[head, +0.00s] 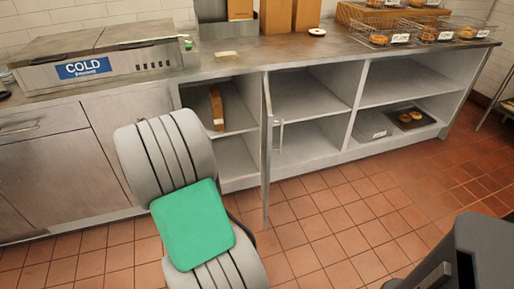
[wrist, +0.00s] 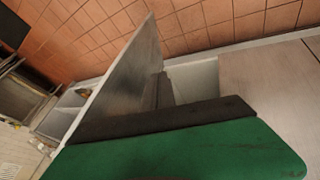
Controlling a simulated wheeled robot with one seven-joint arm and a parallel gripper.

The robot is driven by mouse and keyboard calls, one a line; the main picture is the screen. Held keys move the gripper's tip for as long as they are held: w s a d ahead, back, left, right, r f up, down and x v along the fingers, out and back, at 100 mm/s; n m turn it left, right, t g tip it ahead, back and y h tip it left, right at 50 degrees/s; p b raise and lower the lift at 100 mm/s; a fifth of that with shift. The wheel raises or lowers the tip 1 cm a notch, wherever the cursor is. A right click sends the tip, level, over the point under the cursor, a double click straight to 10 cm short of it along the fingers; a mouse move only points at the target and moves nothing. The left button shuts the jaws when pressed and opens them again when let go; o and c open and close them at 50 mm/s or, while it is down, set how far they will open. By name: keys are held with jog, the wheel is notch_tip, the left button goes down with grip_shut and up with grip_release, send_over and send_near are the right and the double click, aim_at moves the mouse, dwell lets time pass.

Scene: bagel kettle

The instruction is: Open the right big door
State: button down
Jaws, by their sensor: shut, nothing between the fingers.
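The right big door (head: 267,165) is a grey metal panel standing swung out from the counter, seen nearly edge-on in the head view. Its bar handle (head: 281,136) is on its right face. The opening to its left shows a shelf inside. In the wrist view the door (wrist: 125,75) stands as a slanted panel left of my gripper (wrist: 164,82). The gripper's dark fingers are shut and empty, on the door's inner side, close to the panel. I cannot tell whether they touch it. In the head view my arm hides the gripper.
A closed cabinet door (head: 130,135) is left of the opening. A brown box (head: 216,108) stands on the inner shelf. Open shelves (head: 310,95) run to the right. The counter (head: 270,50) carries a cold unit (head: 105,60) and wire baskets (head: 378,38). Tiled floor (head: 330,220) right of the door is clear.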

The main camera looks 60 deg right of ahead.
aim_at(270, 156)
jog(key=s+d+m+g+p, duration=0.1)
jog(key=s+d+m+g, duration=0.1)
jog(key=s+d, duration=0.5)
jog(key=s+d+f+b, duration=0.1)
jog(key=s+d+f, duration=0.3)
jog(key=d+f, duration=0.3)
jog(key=shift+s+d+f+h, duration=0.2)
jog(key=shift+d+f+h, duration=0.2)
jog(key=shift+d, duration=0.85)
